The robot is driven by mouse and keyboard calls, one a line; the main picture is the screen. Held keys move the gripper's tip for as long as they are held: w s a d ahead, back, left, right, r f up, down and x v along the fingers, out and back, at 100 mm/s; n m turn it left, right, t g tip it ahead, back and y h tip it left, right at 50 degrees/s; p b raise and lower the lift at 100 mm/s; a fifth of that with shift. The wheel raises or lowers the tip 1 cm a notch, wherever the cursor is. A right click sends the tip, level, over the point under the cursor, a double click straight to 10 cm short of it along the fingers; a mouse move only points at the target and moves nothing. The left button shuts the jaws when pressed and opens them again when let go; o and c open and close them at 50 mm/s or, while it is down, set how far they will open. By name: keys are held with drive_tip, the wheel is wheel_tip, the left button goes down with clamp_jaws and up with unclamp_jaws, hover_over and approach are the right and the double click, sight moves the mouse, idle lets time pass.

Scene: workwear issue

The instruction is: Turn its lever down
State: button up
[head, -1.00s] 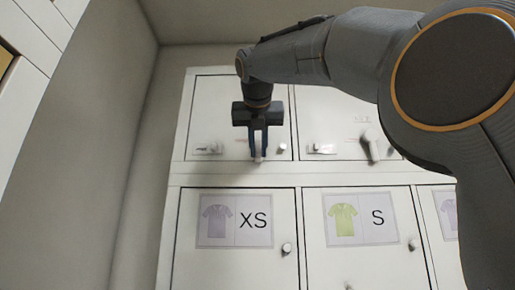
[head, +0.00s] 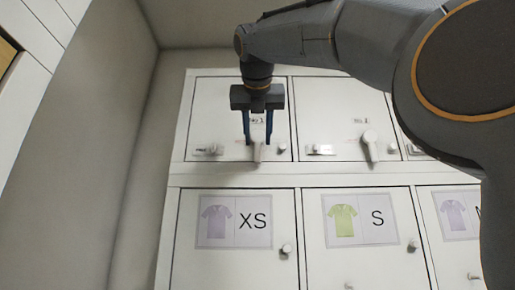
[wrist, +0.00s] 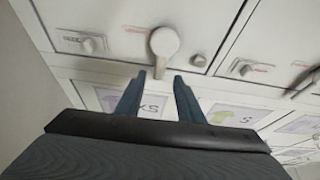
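A white lever (head: 257,149) sits on the upper left locker door (head: 213,105), above the door marked XS. Its handle hangs about straight down; in the wrist view the lever (wrist: 164,42) shows a round hub and a narrow handle pointing toward me. My gripper (head: 257,140) is in front of that door, pointing down in the head view. Its two blue fingers are apart with a gap on each side of the lever. In the wrist view my gripper (wrist: 159,77) is open, with the handle's end between the fingertips and no finger seen touching it.
A second lever (head: 370,146) is on the door to the right, pointing down. Small latches (head: 208,150) and knobs (head: 282,147) stick out from the doors. The lower doors carry shirt labels XS (head: 235,221) and S (head: 361,219). A plain wall (head: 100,150) stands at left.

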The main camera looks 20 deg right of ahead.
drive_tip(key=shift+v, duration=1.5)
